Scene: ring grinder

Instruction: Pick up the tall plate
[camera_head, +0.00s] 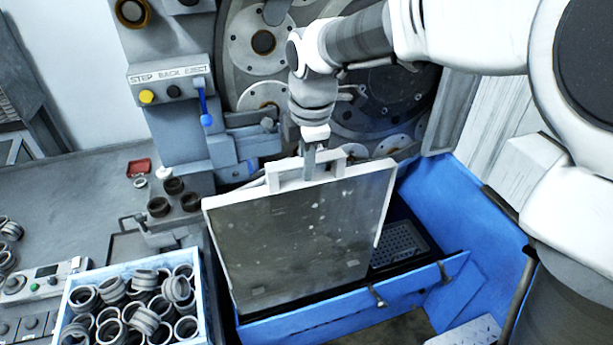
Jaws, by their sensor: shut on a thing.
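The tall plate (300,235) is a large grey square panel with a pale rim and a white handle on its top edge. It stands close to upright, slightly tilted, at the blue bin of the machine. My gripper (309,172) comes down from above and is shut on the plate's handle, near the middle of the top edge. The fingertips are partly hidden by the handle. Whether the plate's lower edge touches the bin cannot be told.
The blue bin (440,200) with a dark perforated tray (400,243) lies behind and right of the plate. A crate (208,318) of metal rings stands at left. The grinder (180,120) with a blue lever (205,105) rises behind. Loose rings (158,206) sit on the grey bench.

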